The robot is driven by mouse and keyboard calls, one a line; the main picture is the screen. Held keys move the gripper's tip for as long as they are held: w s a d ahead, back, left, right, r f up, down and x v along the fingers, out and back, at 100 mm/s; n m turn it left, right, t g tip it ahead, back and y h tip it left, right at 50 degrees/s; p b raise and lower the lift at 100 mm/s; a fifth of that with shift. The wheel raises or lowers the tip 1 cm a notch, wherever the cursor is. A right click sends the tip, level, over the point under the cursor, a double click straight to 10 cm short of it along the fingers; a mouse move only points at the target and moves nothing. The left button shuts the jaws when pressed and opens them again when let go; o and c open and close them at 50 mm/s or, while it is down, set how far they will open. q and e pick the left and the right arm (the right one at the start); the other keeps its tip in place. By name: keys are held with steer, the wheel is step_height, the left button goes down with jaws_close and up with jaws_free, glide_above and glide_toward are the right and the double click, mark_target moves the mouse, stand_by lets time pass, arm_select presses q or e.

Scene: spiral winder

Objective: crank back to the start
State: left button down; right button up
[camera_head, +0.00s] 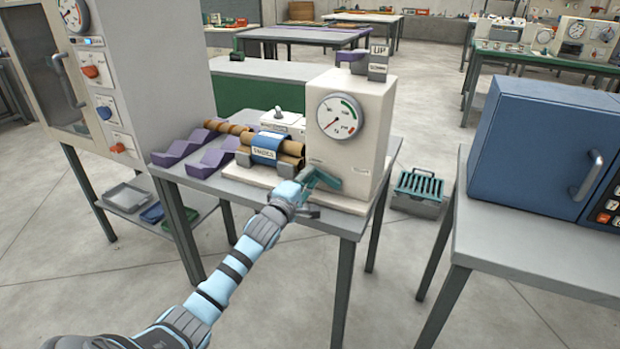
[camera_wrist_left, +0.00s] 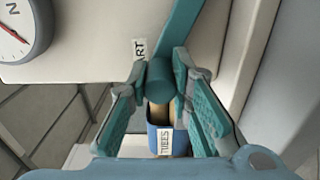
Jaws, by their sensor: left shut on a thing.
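The winder (camera_head: 372,150) is a cream box on a grey table, with a round gauge (camera_head: 339,116) on its front. Its teal crank (camera_head: 325,178) is low on the front face. My left gripper (camera_head: 300,190) is at the crank. In the left wrist view the gripper (camera_wrist_left: 158,88) is shut on the round teal crank handle (camera_wrist_left: 160,76), with a finger on each side. The crank arm (camera_wrist_left: 184,28) runs upward from it there, beside a partly hidden label (camera_wrist_left: 139,47) reading "RT". The gauge needle is red. My right gripper is not in view.
A blue-banded tube bundle (camera_head: 266,148) lies left of the winder, by purple cradles (camera_head: 211,160). An "UP" sign (camera_head: 378,62) stands on top. A blue oven (camera_head: 530,145) is on the right table, and a green-grey crate (camera_head: 417,192) is on the floor between.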

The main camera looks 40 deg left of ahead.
arm_select(q)
steer(key=shift+a+f+n, duration=0.1)
steer(key=shift+f+n, duration=0.2)
steer(key=shift+f, duration=0.05)
stand_by(0.3)
steer(key=c, duration=1.4)
jaws_free()
steer(key=shift+c, duration=0.2)
steer(key=shift+s, duration=0.2)
steer(key=s+d, duration=0.2)
steer(key=s, duration=0.9)
steer(key=shift+s, duration=0.2)
steer(key=shift+d, duration=0.1)
